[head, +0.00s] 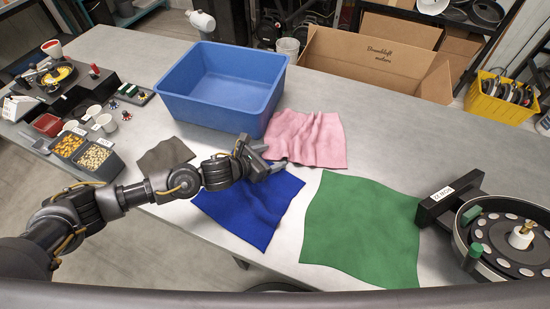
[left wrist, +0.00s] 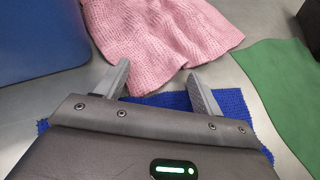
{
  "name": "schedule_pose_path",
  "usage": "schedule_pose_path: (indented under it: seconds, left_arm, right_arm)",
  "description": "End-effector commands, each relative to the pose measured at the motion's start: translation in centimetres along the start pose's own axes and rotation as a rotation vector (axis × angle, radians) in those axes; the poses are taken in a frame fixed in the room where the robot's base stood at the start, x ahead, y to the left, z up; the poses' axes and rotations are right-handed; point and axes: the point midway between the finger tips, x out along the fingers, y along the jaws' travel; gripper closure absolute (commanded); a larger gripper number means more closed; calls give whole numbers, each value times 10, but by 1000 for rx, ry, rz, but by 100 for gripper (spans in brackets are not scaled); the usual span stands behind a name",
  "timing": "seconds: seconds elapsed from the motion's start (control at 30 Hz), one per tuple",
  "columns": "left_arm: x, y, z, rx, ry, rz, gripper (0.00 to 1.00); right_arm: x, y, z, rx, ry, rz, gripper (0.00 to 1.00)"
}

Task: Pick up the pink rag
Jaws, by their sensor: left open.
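The pink rag (head: 308,139) lies flat and slightly rumpled on the grey table, just right of the blue bin. In the left wrist view the pink rag (left wrist: 165,35) lies ahead of the fingertips. My left gripper (head: 275,159) is open and empty. It is above the blue cloth, with its fingers pointing at the near left edge of the pink rag. My right gripper is not in view.
A blue bin (head: 188,108) stands behind my left gripper. A blue cloth (head: 250,215), a green cloth (head: 362,230) and a dark grey cloth (head: 165,154) lie nearby. A round seed meter (head: 500,240) is at the right. A cardboard box (head: 375,65) is behind the table.

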Motion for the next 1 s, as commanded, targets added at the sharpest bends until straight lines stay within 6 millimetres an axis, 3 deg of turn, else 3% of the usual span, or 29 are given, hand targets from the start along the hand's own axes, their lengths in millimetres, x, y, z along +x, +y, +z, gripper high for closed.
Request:
schedule_pose_path:
  seconds: [1.0]
  left_arm:
    - [0,-2,-6,0,12,-4,100]
  right_arm:
    - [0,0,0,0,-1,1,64]
